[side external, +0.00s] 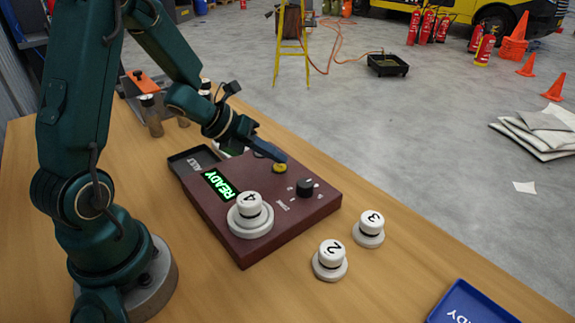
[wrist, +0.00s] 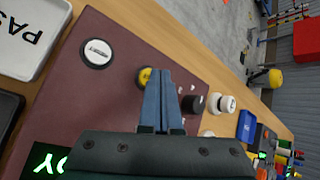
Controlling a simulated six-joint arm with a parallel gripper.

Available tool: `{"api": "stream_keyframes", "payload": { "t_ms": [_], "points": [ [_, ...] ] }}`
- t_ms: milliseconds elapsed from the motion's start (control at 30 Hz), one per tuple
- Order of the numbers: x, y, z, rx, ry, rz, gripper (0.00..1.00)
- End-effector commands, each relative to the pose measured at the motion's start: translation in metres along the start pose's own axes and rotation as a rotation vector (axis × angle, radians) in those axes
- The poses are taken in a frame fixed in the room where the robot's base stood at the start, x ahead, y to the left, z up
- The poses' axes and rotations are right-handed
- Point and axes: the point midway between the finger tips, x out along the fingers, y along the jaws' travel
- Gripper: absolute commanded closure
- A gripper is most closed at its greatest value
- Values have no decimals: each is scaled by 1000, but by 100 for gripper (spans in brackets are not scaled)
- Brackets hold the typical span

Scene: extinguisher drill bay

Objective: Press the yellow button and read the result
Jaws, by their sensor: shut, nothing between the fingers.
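The yellow button (side external: 279,168) sits on the dark red panel (side external: 310,208). In the wrist view the yellow button (wrist: 144,77) shows just left of my fingertips, partly covered by them. My gripper (side external: 282,157) is shut and empty, its fingers also filling the middle of the wrist view (wrist: 160,73). The tips are over or very near the button; whether they touch it I cannot tell. The green display (side external: 219,185) on the panel reads READY. In the wrist view only part of the display (wrist: 50,160) shows at the bottom left.
A black knob (side external: 305,187) is beside the button. A white weight marked 4 (side external: 250,212) stands on the panel; weights 2 (side external: 330,262) and 3 (side external: 370,229) stand on the table. A blue tray (side external: 468,303), a dark tray (side external: 181,163) and a white tray (wrist: 32,62) lie around.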

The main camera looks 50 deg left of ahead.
Motion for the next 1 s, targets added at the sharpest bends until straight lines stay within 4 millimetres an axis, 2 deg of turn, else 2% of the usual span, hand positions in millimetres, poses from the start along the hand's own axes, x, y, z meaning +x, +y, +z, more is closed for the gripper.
{"api": "stream_keyframes", "payload": {
  "t_ms": [1000],
  "points": [
    [6,4,-5,-1,2,-1,100]
  ]
}}
